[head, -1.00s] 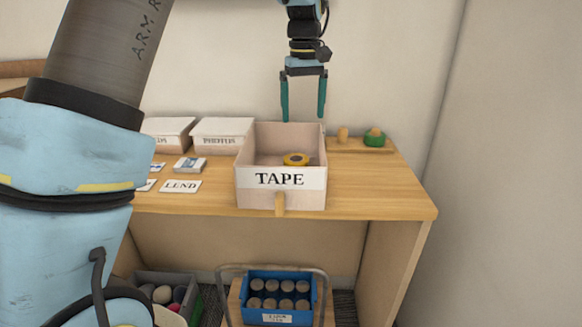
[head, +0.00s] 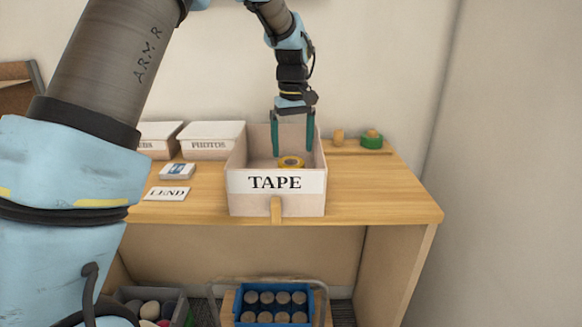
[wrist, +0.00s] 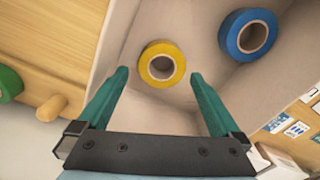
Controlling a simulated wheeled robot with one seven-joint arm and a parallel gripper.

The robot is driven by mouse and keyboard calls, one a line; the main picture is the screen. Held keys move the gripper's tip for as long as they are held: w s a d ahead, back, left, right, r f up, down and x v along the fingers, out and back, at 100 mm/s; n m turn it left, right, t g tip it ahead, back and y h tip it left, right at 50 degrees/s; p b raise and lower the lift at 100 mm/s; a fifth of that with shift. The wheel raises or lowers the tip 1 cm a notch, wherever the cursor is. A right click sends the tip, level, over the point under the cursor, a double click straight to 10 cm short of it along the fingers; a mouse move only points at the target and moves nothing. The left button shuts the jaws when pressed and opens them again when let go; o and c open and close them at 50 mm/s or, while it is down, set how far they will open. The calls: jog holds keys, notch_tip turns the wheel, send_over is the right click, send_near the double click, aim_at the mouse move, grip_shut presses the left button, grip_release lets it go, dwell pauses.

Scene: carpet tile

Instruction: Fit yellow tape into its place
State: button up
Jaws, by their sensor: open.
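The yellow tape (head: 291,163) lies flat in the open box labelled TAPE (head: 235,205). In the wrist view the yellow tape (wrist: 148,74) shows just beyond and between the fingertips, its hole facing the camera. My gripper (head: 293,152) points down into the box, open and empty; its open fingers also show in the wrist view (wrist: 159,76). A bare wooden peg (head: 338,137) stands on a wooden board (head: 350,149) right of the box. Beside it a green tape (head: 371,142) sits around another peg.
A blue tape (wrist: 230,40) also lies in the box, hidden in the head view. Box walls surround my fingers. White boxes (head: 210,141) and a LEND card (head: 167,194) are to the left. A blue crate of cans (head: 240,304) stands below. The front right tabletop is clear.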

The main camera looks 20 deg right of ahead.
aim_at(291, 160)
notch_tip(291, 160, down, 5)
jog(key=shift+w+a+r+p, duration=0.1)
jog(key=shift+a+p, duration=0.05)
jog(key=shift+p, duration=0.55)
jog(key=c, duration=1.2)
jog(key=shift+r, duration=0.1)
